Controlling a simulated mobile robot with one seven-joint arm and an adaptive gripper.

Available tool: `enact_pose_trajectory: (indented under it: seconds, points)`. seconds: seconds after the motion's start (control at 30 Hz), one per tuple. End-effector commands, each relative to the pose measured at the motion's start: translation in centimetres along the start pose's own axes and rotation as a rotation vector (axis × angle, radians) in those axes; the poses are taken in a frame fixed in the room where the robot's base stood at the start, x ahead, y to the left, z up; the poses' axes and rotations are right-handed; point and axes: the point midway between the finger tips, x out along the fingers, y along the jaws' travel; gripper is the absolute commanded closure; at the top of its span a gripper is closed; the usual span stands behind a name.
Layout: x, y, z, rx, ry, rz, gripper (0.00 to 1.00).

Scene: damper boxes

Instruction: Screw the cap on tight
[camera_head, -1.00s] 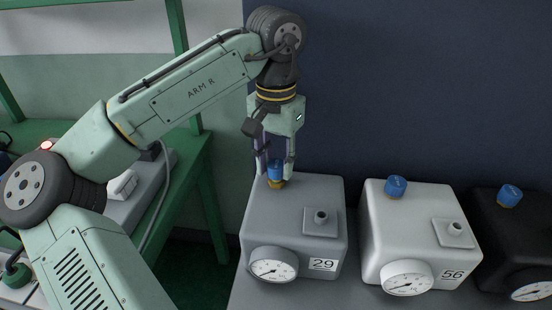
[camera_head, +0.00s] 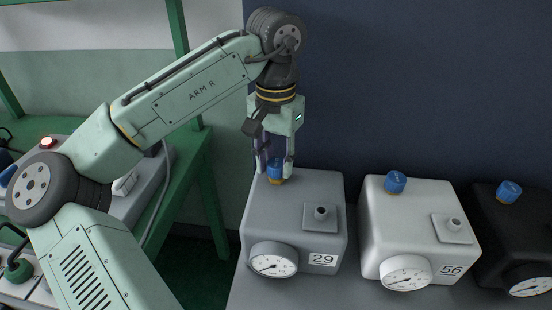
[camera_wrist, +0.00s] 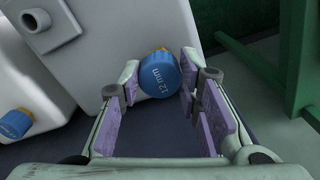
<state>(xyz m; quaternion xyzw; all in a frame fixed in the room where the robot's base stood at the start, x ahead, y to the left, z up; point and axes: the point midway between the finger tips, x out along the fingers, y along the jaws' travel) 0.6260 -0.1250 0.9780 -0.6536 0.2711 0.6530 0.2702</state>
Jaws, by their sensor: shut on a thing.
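A blue cap (camera_head: 275,171) sits upright on a brass neck (camera_head: 277,181) at the back left of the grey box (camera_head: 260,215) numbered 29. My gripper (camera_head: 275,168) points down from above and is shut on this cap. In the wrist view the cap (camera_wrist: 159,76), marked 12 mm, shows between the purple-padded fingers of my gripper (camera_wrist: 158,88). The fingers hide part of its sides. I cannot tell how tightly the cap is seated on the neck.
A white box (camera_head: 420,235) numbered 56 and a black box (camera_head: 507,240) stand to the right, each with a blue cap. A green-framed bench (camera_head: 205,165) is at left.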

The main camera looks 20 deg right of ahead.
Motion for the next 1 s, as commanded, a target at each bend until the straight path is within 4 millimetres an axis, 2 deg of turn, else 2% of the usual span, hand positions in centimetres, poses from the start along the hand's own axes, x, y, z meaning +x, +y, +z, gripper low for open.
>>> enact_pose_trajectory:
  seconds: [1.0]
  points:
    - [0.58,0.03,-0.01,0.001,0.000,0.001,0.84]
